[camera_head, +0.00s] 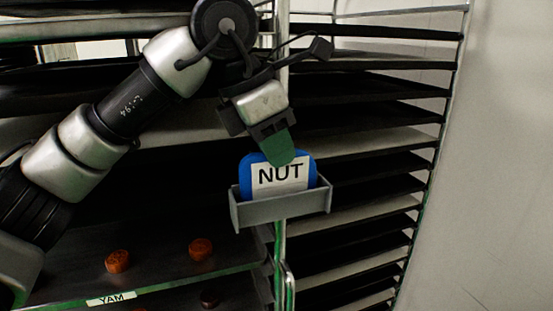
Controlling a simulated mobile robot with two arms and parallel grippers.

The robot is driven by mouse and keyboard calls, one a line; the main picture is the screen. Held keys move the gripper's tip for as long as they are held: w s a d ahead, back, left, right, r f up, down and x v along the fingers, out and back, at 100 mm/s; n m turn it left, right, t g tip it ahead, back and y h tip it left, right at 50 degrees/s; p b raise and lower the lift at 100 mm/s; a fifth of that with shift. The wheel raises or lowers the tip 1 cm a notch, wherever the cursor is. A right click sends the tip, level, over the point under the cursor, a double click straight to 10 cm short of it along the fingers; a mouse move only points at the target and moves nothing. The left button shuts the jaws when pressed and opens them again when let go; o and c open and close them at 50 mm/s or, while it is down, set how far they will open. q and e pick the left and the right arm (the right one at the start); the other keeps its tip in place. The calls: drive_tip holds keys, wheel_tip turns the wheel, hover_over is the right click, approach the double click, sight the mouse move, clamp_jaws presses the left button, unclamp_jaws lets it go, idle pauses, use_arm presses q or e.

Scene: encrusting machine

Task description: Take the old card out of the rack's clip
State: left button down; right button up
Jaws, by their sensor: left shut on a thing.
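The old card (281,178) is blue with a white label reading "NUT". It stands upright in the grey clip (284,208) on the rack's front post, and the clip's front hides its lower edge. My left gripper (279,152) comes down from above with its green fingertips at the card's top edge, shut on the card. The far finger is hidden behind the near one. My right gripper is not in view.
The rack (395,113) has many dark trays stacked on the right. A lower left tray (160,270) holds orange-brown pieces (117,261) and bears a "YAM" label (111,298). A pale wall (505,160) stands at far right.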

use_arm(q)
drive_tip(key=r, duration=0.1)
drive_tip(key=r+b, duration=0.1)
drive_tip(key=r, duration=0.1)
drive_tip(key=shift+s+d+r, duration=0.15)
drive_tip(key=shift+d+r, duration=0.1)
drive_tip(key=shift+d, duration=0.1)
drive_tip(key=s+d+r, duration=0.3)
drive_tip(key=d+r, duration=0.3)
drive_tip(key=d, duration=0.4)
drive_tip(key=shift+d+r+b, duration=0.25)
drive_tip(key=shift+r+b, duration=0.05)
